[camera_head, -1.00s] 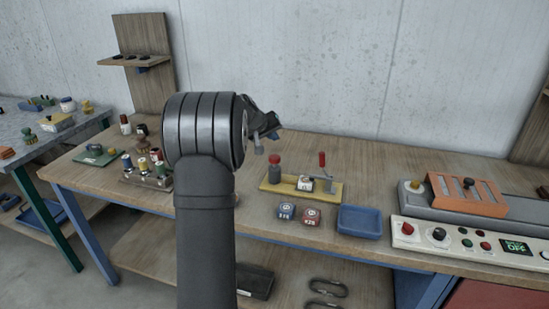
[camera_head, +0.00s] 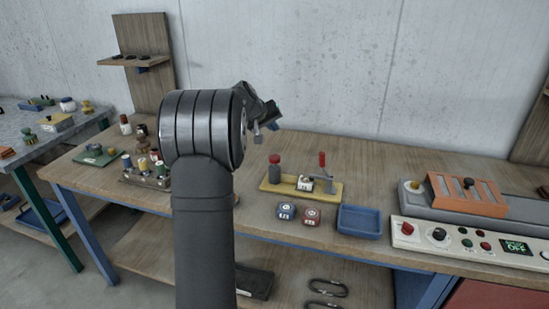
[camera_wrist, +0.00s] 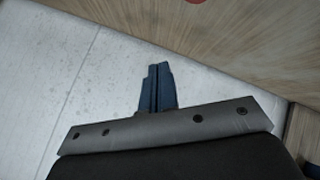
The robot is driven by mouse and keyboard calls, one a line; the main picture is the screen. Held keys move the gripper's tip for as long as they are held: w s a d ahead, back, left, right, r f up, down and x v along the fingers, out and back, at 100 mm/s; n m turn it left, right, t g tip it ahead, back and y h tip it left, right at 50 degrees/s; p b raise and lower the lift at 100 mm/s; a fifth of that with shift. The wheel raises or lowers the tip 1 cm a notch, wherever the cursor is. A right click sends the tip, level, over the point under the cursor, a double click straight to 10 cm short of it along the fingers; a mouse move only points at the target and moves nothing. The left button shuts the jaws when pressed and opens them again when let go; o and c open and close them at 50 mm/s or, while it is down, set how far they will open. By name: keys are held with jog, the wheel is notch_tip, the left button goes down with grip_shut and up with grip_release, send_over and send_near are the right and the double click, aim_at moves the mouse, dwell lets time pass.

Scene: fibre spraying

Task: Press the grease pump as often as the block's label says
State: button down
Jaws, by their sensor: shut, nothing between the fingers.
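A yellow tray (camera_head: 325,197) on the wooden bench holds a grey bottle with a red top (camera_head: 274,169), a white block with a dark label (camera_head: 304,184) and a grey lever with a red handle (camera_head: 322,160). I cannot tell for sure which of these is the grease pump, and the label is too small to read. My gripper (camera_head: 259,133) is in the air to the left of the red-topped bottle, higher in the picture and touching nothing visible. In the wrist view its blue fingers (camera_wrist: 157,88) are shut together and empty.
A blue labelled block (camera_head: 286,211) and a red one (camera_head: 312,215) sit in front of the tray. A blue dish (camera_head: 360,221) is to their right. A control panel (camera_head: 470,241) is at the right. Thread spools (camera_head: 142,165) are at the left. Bare wood lies behind the tray.

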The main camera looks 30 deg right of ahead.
aim_at(275, 157)
jog(key=shift+f, duration=4.3)
jog(key=shift+f, duration=0.15)
jog(key=shift+f, duration=0.3)
jog(key=shift+f, duration=1.2)
jog(key=shift+r, duration=1.65)
jog(key=shift+r, duration=2.5)
